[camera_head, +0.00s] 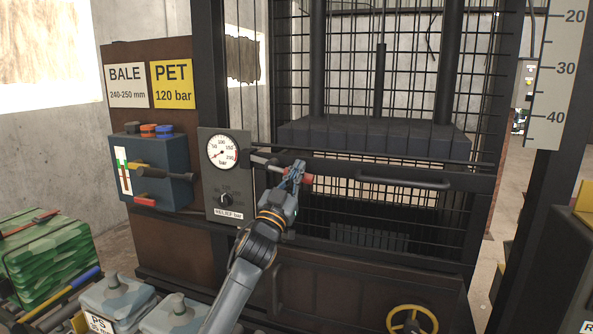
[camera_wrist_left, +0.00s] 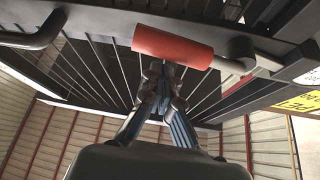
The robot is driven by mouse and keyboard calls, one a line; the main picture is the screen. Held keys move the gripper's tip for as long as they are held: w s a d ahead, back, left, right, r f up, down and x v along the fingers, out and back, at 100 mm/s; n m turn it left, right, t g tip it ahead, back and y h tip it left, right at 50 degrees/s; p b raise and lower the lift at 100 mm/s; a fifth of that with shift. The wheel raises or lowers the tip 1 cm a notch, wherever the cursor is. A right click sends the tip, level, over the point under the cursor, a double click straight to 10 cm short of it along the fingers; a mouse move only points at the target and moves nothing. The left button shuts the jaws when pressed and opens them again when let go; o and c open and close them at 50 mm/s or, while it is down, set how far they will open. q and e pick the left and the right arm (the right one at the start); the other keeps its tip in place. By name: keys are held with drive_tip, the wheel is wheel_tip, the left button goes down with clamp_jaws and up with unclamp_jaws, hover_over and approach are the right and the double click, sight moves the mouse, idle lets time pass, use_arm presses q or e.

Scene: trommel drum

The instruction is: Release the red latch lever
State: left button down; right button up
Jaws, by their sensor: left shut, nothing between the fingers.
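The red latch lever's grip (camera_head: 308,179) shows just right of my left gripper's fingertips, at the front of the caged press. Part of the lever is hidden behind the gripper. In the left wrist view the red grip (camera_wrist_left: 172,46) is a thick cylinder on a grey bar, lying across the top middle. My left gripper (camera_head: 298,168) is shut and empty, with its fingertips at the lever. In the wrist view the shut fingertips (camera_wrist_left: 162,72) are just below the grip, not around it. I cannot tell if they touch it. My right gripper is not in view.
A gauge panel (camera_head: 227,190) stands left of the lever. A dark bar handle (camera_head: 405,181) runs along the gate to the right. A blue valve box (camera_head: 150,175) with yellow and red levers is at the left. A yellow handwheel (camera_head: 412,320) is low right.

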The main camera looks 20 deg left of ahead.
use_arm(q)
drive_tip(key=shift+w+a+f, duration=0.1)
drive_tip(key=shift+f, duration=0.35)
drive_tip(key=shift+f+m, duration=0.1)
drive_tip(key=shift+m, duration=0.2)
drive_tip(key=shift+f+m+h, duration=0.2)
drive_tip(key=shift+m+h, duration=0.2)
